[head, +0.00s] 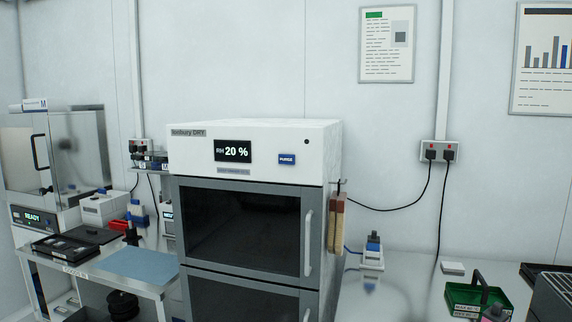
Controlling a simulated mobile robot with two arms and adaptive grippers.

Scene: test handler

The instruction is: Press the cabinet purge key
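The dry cabinet (265,138) stands in the middle of the head view, with a white top panel and two dark-windowed grey doors, both shut. The purge key (287,159) is a small blue rectangle with white lettering on the right half of the top panel. To its left is a black display (233,151) reading RH 20 %. Nothing covers the key or touches it. Neither of my grippers shows in the head view.
A long handle (308,243) runs down the upper door's right side. Brushes (336,222) hang on the cabinet's right side. A bench with a blue mat (138,265) is at left. A green carrier (477,297) stands on the right worktop. Space before the panel looks clear.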

